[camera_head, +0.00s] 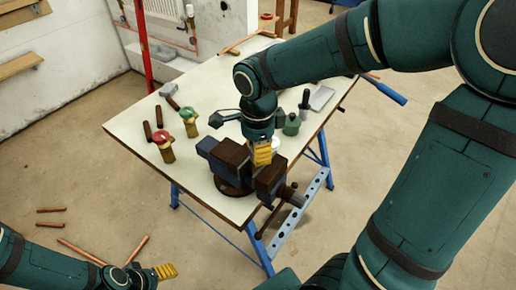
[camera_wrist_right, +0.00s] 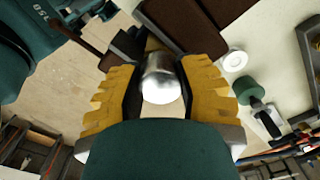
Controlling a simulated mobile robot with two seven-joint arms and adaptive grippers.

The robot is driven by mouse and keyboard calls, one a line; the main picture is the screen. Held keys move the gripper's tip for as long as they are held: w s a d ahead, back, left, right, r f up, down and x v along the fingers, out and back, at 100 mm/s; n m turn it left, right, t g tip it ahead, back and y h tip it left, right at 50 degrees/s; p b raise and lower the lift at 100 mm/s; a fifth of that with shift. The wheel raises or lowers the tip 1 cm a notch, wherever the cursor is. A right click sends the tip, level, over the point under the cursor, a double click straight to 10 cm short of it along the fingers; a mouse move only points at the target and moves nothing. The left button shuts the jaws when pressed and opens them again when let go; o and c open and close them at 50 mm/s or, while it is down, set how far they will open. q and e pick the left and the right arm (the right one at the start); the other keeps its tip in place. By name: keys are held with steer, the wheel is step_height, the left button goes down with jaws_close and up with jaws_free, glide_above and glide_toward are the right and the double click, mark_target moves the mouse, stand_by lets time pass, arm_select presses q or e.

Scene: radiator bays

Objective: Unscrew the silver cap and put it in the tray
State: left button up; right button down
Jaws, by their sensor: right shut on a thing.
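The silver cap (camera_wrist_right: 160,80) sits between the yellow fingers of my right gripper (camera_wrist_right: 166,95) in the wrist view. The gripper is shut on it. A brass-coloured part shows just beyond the cap, by the vise jaws; whether the cap still touches it I cannot tell. In the head view my right gripper (camera_head: 262,154) points down at the vise (camera_head: 225,163), and its fingers hide the cap. A flat pale grey piece (camera_head: 321,97), which looks like the tray, lies at the table's right side. My left gripper (camera_head: 150,274) is low at the left, off the table, its opening unclear.
The worktable (camera_head: 215,90) carries a red-handled valve (camera_head: 164,147), a green-handled valve (camera_head: 189,122), a green container (camera_head: 291,126) and a white ring (camera_wrist_right: 234,61). A blue-handled tool (camera_head: 385,90) overhangs the right edge. Copper pipes (camera_head: 80,251) lie on the floor.

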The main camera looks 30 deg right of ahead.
steer(key=n+p, duration=0.1)
steer(key=n, duration=0.7)
steer(key=shift+n+p, duration=0.3)
steer(key=shift+n, duration=0.1)
steer(key=n+p, duration=0.1)
steer(key=n, duration=0.2)
steer(key=shift+s+n, duration=0.1)
steer(key=shift+n, duration=0.2)
steer(key=n+p, duration=0.1)
steer(key=n, duration=0.2)
steer(key=shift+n, duration=0.4)
steer(key=n+p, duration=0.2)
steer(key=n, duration=0.4)
steer(key=shift+r, duration=0.1)
steer(key=n+p, duration=0.1)
steer(key=n, duration=0.3)
steer(key=shift+n+p, duration=0.4)
steer(key=shift+n, duration=0.4)
